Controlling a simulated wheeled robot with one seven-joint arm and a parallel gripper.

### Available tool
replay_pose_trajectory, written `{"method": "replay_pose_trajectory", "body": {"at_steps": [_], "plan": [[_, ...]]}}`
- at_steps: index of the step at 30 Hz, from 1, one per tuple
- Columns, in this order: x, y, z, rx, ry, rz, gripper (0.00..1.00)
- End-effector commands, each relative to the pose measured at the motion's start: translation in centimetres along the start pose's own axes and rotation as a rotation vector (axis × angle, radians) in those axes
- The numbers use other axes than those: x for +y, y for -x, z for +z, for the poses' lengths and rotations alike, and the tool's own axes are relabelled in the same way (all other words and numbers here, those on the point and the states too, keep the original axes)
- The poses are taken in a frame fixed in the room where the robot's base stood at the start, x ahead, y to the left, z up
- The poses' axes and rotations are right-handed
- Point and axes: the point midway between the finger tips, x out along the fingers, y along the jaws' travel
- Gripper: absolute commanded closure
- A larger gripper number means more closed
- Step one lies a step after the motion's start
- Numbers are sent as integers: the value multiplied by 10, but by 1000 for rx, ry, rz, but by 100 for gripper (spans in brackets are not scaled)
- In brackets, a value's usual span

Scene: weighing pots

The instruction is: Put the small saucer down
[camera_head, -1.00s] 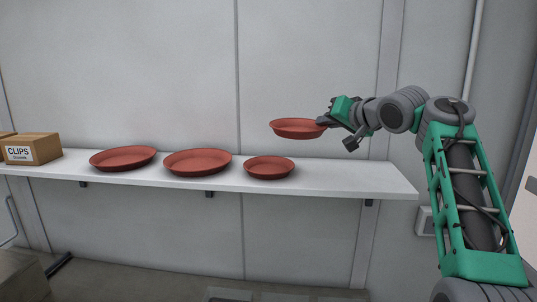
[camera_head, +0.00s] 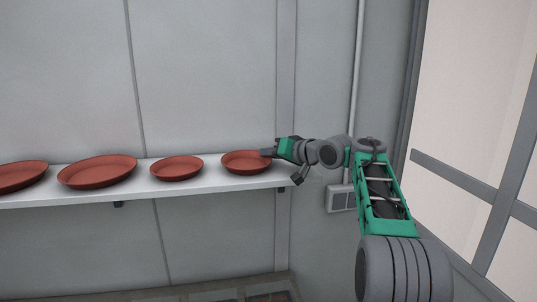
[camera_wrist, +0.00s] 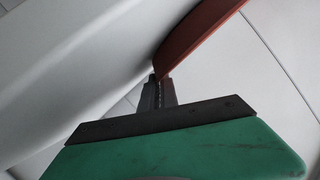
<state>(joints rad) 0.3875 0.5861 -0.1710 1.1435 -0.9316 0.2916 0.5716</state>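The small saucer (camera_head: 245,163), a shallow terracotta-red dish, is level at the right end of the white shelf (camera_head: 215,182). It sits at or just above the shelf top; I cannot tell whether it touches. My gripper (camera_head: 268,153) comes from the right and is shut on the saucer's right rim. In the wrist view the fingers (camera_wrist: 157,82) pinch the rim of the saucer (camera_wrist: 196,38), with the pale shelf (camera_wrist: 75,60) close by on the left.
A similar small saucer (camera_head: 177,168) stands just left of the held one, with a narrow gap. Two larger saucers (camera_head: 97,171) (camera_head: 20,176) stand further left. A grey wall is behind the shelf, and a wall box (camera_head: 341,198) is at the right.

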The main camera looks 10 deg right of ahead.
Motion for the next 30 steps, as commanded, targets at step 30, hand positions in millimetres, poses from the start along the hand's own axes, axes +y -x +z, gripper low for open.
{"method": "replay_pose_trajectory", "body": {"at_steps": [30], "plan": [[3,57,1,5,1,4,73]]}}
